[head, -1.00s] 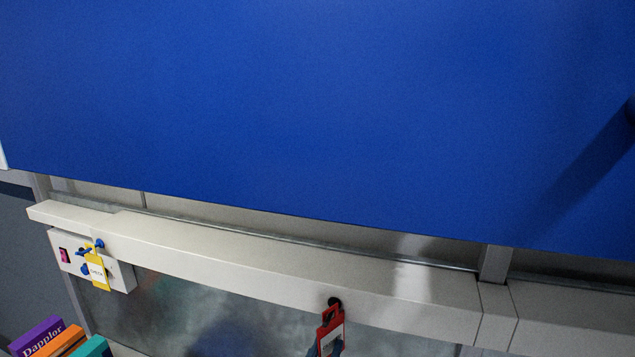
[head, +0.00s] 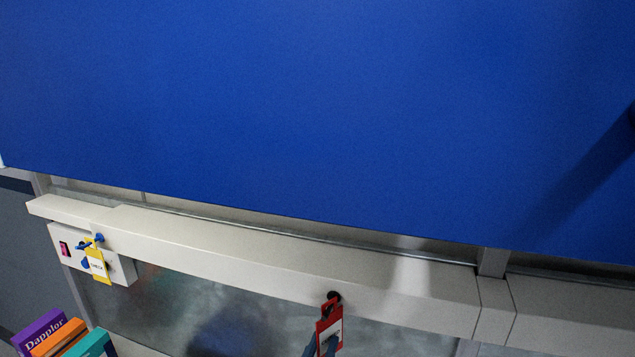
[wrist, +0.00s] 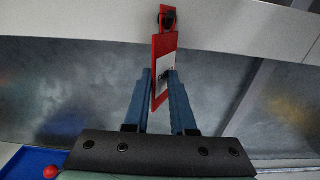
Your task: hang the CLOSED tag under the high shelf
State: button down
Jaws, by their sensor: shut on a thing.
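A red tag (head: 329,326) with a white label hangs upright at the front of a pale beam (head: 250,253). It also shows in the wrist view (wrist: 157,45), slightly turned. Its label text is mostly covered and I cannot read it. A dark round peg (head: 334,296) on the beam shows at the tag's top opening, also in the wrist view (wrist: 169,18). I cannot tell whether the peg passes fully through. My gripper (wrist: 160,80) has its blue fingers shut on the tag's lower part.
A yellow tag (head: 97,264) marked CHECK hangs from a blue hook by a white box (head: 122,270) at left. Several books (head: 62,337) stand at the lower left. A large blue panel (head: 320,110) fills the upper view. A blue tray (wrist: 25,163) holds a red ball (wrist: 51,172).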

jog(key=shift+s+r, duration=0.2)
jog(key=shift+s, duration=0.05)
jog(key=shift+s+a+r+p, duration=0.25)
jog(key=shift+s+r+p, duration=0.1)
jog(key=shift+s+p, duration=0.3)
jog(key=shift+s, duration=0.15)
jog(key=shift+s, duration=0.25)
jog(key=v, duration=0.3)
jog(key=shift+s+f+p, duration=0.1)
jog(key=shift+p, duration=0.2)
dwell(0.6)
jog(key=shift+s+a, duration=0.1)
jog(key=shift+a, duration=0.05)
jog(key=shift+s+a, duration=0.1)
jog(key=shift+s, duration=0.25)
